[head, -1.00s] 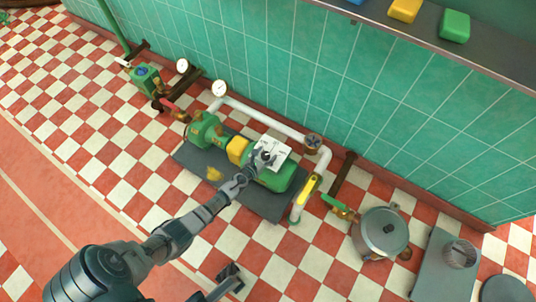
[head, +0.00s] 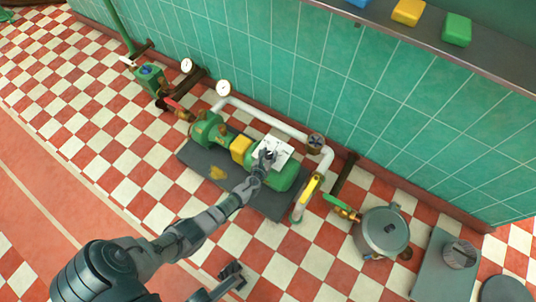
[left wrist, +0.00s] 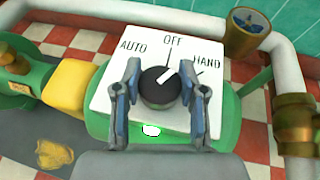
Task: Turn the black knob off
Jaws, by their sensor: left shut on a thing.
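The black knob (left wrist: 158,88) sits on a white square plate (left wrist: 115,95) marked AUTO, OFF and HAND. Its white pointer line aims up and right, between the OFF and HAND marks. My left gripper (left wrist: 160,85) is shut on the knob, with a finger on its left and right sides. In the head view my left gripper (head: 268,157) reaches over the plate (head: 280,148), on the green pump motor (head: 285,178); the knob is mostly hidden there. My right gripper (head: 231,277) shows at the bottom, over the floor, apart from the pump; its opening is unclear.
A yellow block (head: 241,148) sits beside the motor on a dark base (head: 200,165). White pipe (head: 265,117) runs behind, with a yellow-handled valve (head: 311,188) at right. A lidded pot (head: 382,232) stands further right. Checkered floor is free in front.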

